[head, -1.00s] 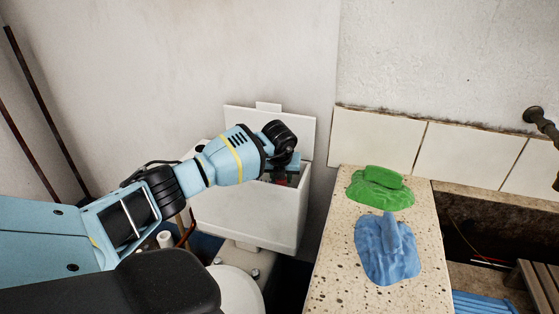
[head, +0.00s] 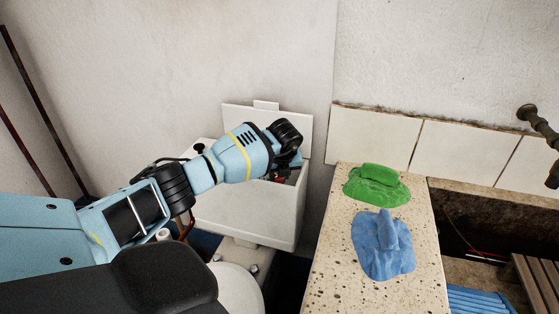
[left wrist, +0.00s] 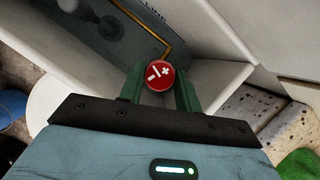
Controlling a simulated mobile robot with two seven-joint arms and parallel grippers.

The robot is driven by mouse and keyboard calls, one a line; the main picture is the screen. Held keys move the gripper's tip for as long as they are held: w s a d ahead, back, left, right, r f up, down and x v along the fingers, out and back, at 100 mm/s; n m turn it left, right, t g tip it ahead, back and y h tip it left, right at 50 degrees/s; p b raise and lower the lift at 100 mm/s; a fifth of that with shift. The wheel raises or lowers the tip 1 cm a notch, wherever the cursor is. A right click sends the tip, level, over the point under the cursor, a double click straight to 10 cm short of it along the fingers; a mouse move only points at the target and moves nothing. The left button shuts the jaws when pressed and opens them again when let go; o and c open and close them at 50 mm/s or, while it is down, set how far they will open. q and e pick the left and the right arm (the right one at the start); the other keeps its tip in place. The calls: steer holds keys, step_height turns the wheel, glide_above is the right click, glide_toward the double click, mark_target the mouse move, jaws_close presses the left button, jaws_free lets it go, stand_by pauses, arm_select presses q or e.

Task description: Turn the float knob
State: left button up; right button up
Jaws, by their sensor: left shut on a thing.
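The float knob (left wrist: 159,75) is a round red cap with white plus and minus marks, inside the open white cistern (head: 245,214). In the left wrist view my left gripper (left wrist: 160,82) has its two green fingers on either side of the knob, shut on it. In the head view my left arm reaches over the cistern from the left, and its wrist hides most of the gripper and the knob. A brass-coloured rod (left wrist: 155,32) runs inside the cistern towards the knob. My right gripper is in neither view.
The cistern lid (head: 300,122) stands tilted up against the wall behind. A speckled stone ledge (head: 333,258) to the right bears a green lump (head: 376,184) and a blue cloth-like lump (head: 383,245). A stone trough (head: 480,220) lies farther right. A white toilet bowl (head: 238,292) is below.

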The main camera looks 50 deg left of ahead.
arm_select(q)
steer(key=o, duration=1)
steer(key=shift+c, duration=0.2)
steer(key=shift+r, duration=0.15)
steer(key=v, duration=0.7)
steer(key=shift+d+r+p, duration=0.2)
steer(key=shift+r+p, duration=0.05)
steer(key=shift+p, duration=0.15)
steer(key=shift+s, duration=0.15)
